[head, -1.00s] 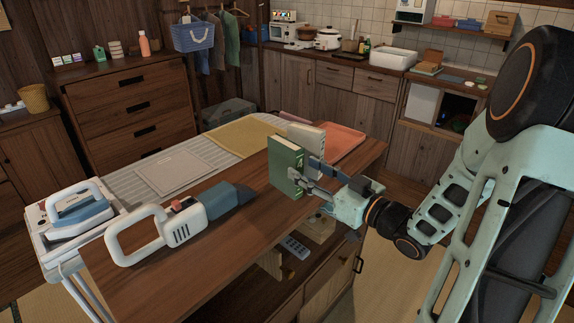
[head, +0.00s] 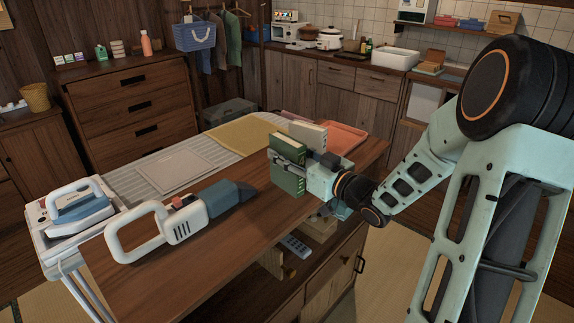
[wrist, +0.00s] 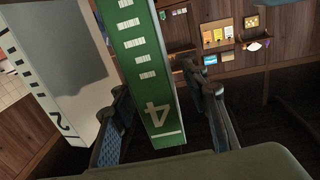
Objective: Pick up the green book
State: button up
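The green book (head: 285,180) stands upright on the wooden counter, near its front edge. In the wrist view its green spine (wrist: 146,85) shows a white "4" and lies between the fingers. My gripper (head: 290,160) is open around the book, one finger on each side. In the wrist view, my gripper (wrist: 158,85) shows a gap between the right finger and the spine; whether the left finger touches is unclear. A pale book (head: 310,136) stands beside the green one, and it also shows in the wrist view (wrist: 62,75) left of the left finger.
A handheld vacuum (head: 185,218) lies on the counter (head: 225,255) to the left. A steam iron (head: 80,205) stands at the far left. A pink tray (head: 345,137) lies behind the books. A remote (head: 295,246) is on a shelf below.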

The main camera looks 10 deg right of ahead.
grip_shut()
jog(key=shift+r, duration=0.1)
dwell(0.3)
